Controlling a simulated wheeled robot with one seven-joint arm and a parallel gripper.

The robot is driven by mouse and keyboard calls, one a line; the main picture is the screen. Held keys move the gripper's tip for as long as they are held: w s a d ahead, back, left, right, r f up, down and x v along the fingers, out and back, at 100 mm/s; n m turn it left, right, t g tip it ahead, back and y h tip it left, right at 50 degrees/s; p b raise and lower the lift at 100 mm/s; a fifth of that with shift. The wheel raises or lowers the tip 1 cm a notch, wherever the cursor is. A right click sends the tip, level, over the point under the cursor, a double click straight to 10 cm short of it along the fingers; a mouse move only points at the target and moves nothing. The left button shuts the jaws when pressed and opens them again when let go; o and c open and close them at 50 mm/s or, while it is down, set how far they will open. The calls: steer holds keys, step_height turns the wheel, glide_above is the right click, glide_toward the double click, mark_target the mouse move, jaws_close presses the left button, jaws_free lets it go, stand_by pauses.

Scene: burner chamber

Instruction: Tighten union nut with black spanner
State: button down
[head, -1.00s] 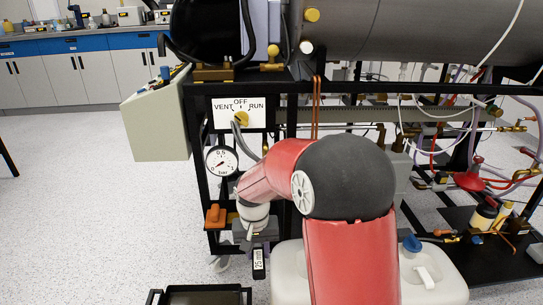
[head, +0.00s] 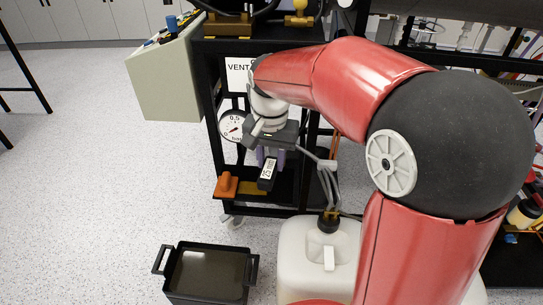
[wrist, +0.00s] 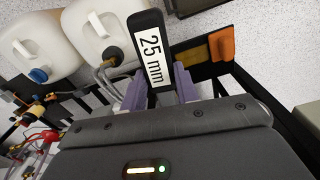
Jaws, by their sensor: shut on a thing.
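My gripper (head: 271,157) is shut on the black spanner (head: 267,173), which has a white "25 mm" label. In the head view the spanner hangs below the gripper, slightly tilted, in front of the black rack. In the wrist view the purple fingers of my gripper (wrist: 158,86) close on the spanner (wrist: 153,52) from both sides, with its labelled end pointing up the picture. The spanner's jaw end is not visible. I cannot make out the union nut in either current view.
A pressure gauge (head: 233,126) and an orange block (head: 227,185) are on the rack (head: 207,120) beside the gripper. A white canister (head: 300,255) with hoses stands below right. A black tray (head: 208,270) lies on the floor. Open floor is at left.

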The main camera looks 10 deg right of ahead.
steer(key=shift+w+d+f+b, duration=0.1)
steer(key=shift+w+f+b, duration=0.15)
steer(key=shift+f+b, duration=0.4)
steer(key=shift+w+d+f+b, duration=0.1)
steer(key=shift+w+f+b, duration=0.25)
steer(key=shift+f, duration=0.65)
steer(key=shift+w+d+f+b, duration=0.1)
steer(key=shift+w+f+b, duration=0.05)
steer(key=shift+f+b, duration=0.55)
steer(key=shift+f, duration=0.1)
steer(key=shift+w+d+p, duration=0.15)
steer(key=shift+w+p, duration=0.35)
steer(key=shift+p, duration=0.1)
steer(key=shift+w+d, duration=0.15)
steer(key=shift+w, duration=0.2)
steer(key=shift+w+d+p, duration=0.2)
steer(key=shift+w+p, duration=0.25)
steer(key=shift+w, duration=0.2)
steer(key=shift+w+d+p, duration=0.2)
steer(key=shift+w+p, duration=0.25)
steer(key=shift+w, duration=0.15)
stand_by(0.5)
steer(key=shift+w+a+m+p, duration=0.2)
steer(key=shift+a+m+p, duration=0.15)
steer(key=shift+m, duration=0.25)
steer(key=shift+w+a+m+p, duration=0.2)
steer(key=shift+a+m, duration=0.25)
steer(key=shift+m, duration=0.15)
